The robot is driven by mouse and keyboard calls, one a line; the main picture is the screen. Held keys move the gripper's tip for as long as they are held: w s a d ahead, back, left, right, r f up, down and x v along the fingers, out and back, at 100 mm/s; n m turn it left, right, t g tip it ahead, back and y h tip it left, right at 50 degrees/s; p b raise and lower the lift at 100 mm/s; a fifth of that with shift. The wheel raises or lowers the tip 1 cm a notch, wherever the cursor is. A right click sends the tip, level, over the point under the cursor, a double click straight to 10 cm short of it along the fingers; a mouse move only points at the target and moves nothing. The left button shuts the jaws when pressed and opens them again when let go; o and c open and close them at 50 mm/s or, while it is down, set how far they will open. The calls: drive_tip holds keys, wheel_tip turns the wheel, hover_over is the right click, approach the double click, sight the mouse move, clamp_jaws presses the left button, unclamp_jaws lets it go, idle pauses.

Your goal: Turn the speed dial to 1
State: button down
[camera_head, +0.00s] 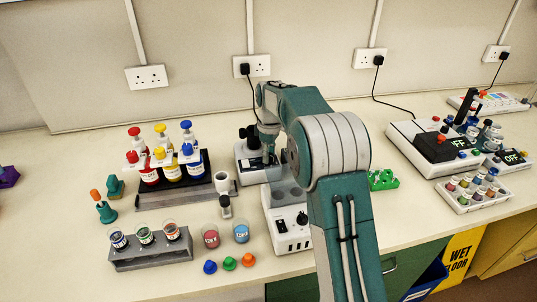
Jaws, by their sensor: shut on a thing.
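A white vortex mixer (245,175) with a black top stands at the back middle of the bench. My gripper (269,161) points down at its right front side. The fingers are shut on what appears to be the mixer's speed dial. The dial's face, mark and numbers are hidden by the fingers or too small to read, so I cannot tell its setting. In front stands another white device (292,238) with a black knob (302,218) and a dark switch, clear of my gripper.
Left are a rack (185,196) of dropper bottles, a grey vial rack (150,255), two beakers (211,236) and small coloured caps (229,264). Right are a green rack (383,180), a dark-topped device (435,147) and a tray of vials (462,204). Cords run to wall sockets.

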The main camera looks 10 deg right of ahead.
drive_tip(key=m, duration=0.4)
drive_tip(key=shift+f, duration=0.2)
drive_tip(key=m, duration=0.5)
drive_tip(key=shift+s, duration=0.1)
drive_tip(key=m, duration=0.4)
drive_tip(key=shift+m, duration=0.3)
drive_tip(key=shift+s+f+m+t, duration=0.1)
drive_tip(key=shift+m+t, duration=0.2)
drive_tip(key=shift+m, duration=1.8)
drive_tip(key=shift+c, duration=1.6)
unclamp_jaws()
drive_tip(key=shift+r, duration=0.25)
